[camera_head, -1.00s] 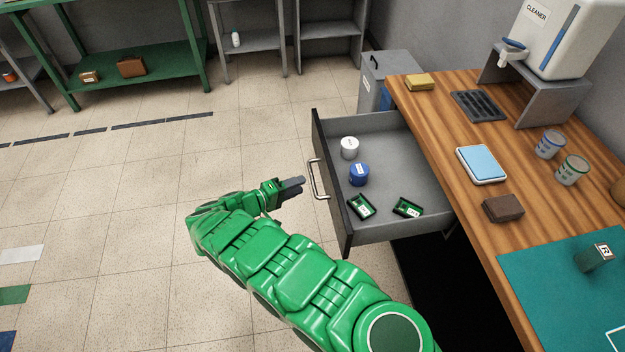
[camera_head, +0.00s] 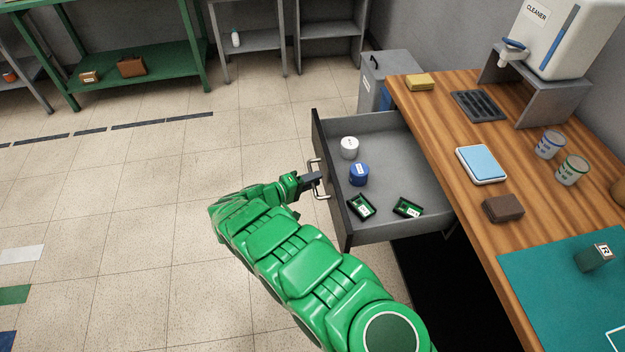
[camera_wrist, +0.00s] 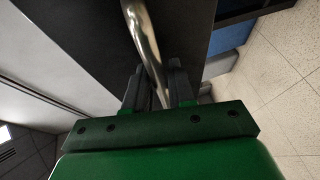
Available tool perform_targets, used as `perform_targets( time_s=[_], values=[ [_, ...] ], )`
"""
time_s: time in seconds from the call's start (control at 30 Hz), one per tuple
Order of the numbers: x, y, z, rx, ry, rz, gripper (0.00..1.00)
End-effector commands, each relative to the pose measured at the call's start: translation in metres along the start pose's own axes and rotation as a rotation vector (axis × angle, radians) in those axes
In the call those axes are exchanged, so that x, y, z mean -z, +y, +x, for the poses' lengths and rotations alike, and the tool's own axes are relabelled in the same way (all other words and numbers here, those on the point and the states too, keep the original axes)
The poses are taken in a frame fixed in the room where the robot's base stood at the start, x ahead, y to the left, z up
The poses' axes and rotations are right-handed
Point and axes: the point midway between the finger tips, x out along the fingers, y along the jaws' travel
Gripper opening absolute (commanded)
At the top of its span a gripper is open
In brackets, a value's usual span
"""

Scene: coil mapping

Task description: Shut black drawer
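The black-fronted drawer (camera_head: 331,190) stands pulled out from the wooden desk, its grey inside showing. It holds a white round container (camera_head: 349,147), a blue round container (camera_head: 359,174) and two small green pieces (camera_head: 361,207). A metal bar handle (camera_head: 316,178) is on its front; it also shows in the wrist view (camera_wrist: 142,35). My gripper (camera_head: 313,179) is at the handle. In the wrist view my gripper (camera_wrist: 163,82) has its two dark fingers apart, with the lower part of the handle between them. Whether the fingers touch the bar cannot be told.
The wooden desk (camera_head: 432,110) on the right carries a scale (camera_head: 481,164), a brown block (camera_head: 503,208), cups, a teal mat (camera_head: 540,270) and a cleaner dispenser (camera_head: 570,40). A grey bin (camera_head: 388,75) stands behind the drawer. The floor left of the drawer is clear.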

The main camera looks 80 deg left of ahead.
Motion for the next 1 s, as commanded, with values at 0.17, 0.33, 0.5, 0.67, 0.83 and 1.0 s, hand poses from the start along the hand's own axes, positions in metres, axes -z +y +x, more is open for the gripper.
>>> perform_targets(
  time_s=[0.17,0.33,0.5,0.67,0.83,1.0],
  values=[
    [0.000,0.000,0.000,0.000,0.000,0.000,0.00],
    [0.000,0.000,0.000,0.000,0.000,0.000,0.00],
    [-0.001,0.000,0.001,0.000,-0.001,0.000,0.00],
    [-0.003,0.001,0.007,0.000,-0.002,0.000,0.00],
    [-0.009,0.005,0.022,0.000,-0.004,0.000,0.00],
    [-0.019,0.010,0.044,0.000,-0.006,0.001,0.00]
  ],
)
